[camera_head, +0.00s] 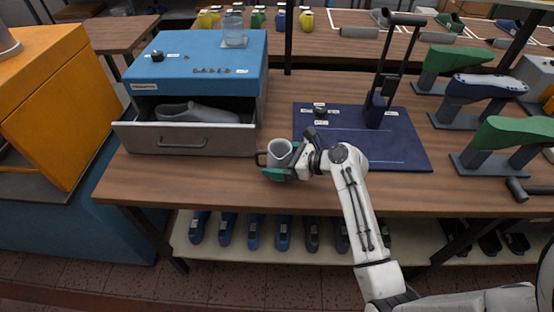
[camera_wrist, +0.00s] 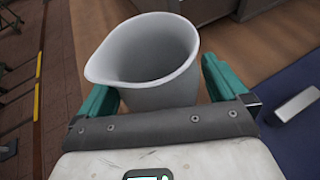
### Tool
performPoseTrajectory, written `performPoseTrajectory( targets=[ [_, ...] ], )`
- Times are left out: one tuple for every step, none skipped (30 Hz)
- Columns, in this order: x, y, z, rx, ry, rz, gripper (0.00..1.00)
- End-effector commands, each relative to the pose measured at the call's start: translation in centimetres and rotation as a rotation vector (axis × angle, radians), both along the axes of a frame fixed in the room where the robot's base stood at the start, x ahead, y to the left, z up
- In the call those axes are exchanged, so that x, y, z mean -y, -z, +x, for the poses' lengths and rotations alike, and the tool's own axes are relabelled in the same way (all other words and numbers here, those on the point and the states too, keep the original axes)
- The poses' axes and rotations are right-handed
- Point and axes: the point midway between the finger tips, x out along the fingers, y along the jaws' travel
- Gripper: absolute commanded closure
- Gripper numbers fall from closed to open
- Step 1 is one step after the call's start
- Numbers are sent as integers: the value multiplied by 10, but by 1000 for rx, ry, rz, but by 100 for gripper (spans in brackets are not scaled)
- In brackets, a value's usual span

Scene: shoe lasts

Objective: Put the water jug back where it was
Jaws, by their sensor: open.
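A light grey water jug (camera_head: 279,152) with a spout and a dark handle at its left is near the table's front edge, right of the open drawer. It looks upright, and I cannot tell whether its base touches the table. In the wrist view the jug (camera_wrist: 150,60) sits between the teal fingers of my gripper. My gripper (camera_head: 280,173) is open around the jug's body, and its wrist view part (camera_wrist: 160,92) shows a finger on each side. Whether the fingers touch the jug is unclear. The jug looks empty inside.
A blue-topped cabinet (camera_head: 190,70) has an open drawer (camera_head: 183,141) with a grey shoe last inside. A glass vessel (camera_head: 235,32) stands on top. A dark blue mat (camera_head: 400,155) with a press lies right. Green lasts stand farther right. Bare wood (camera_head: 225,180) lies in front.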

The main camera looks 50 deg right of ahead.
Motion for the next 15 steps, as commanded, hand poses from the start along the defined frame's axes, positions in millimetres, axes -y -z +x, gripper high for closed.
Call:
performPoseTrajectory(
  targets=[
    [2, -2, -7, 1, 2, 0, 0],
    [4, -4, -12, 1, 3, 0, 0],
    [5, -7, -19, 0, 3, 0, 0],
    [7, -10, -24, 1, 4, -1, 0],
    [9, -12, -30, 1, 4, 0, 0],
    [11, -16, -38, 1, 4, 0, 0],
    [12, -18, -43, 1, 4, 0, 0],
    [14, -20, -49, 0, 4, -1, 0],
    [16, -23, -56, 0, 4, -1, 0],
    [17, -26, -61, 1, 3, -1, 0],
    [19, -28, -66, 1, 3, -1, 0],
    [20, -30, -72, 0, 3, -1, 0],
    [21, -32, -77, 0, 3, -1, 0],
    [22, -33, -80, -1, 2, -1, 0],
    [24, -36, -85, 0, 3, -1, 0]
  ],
)
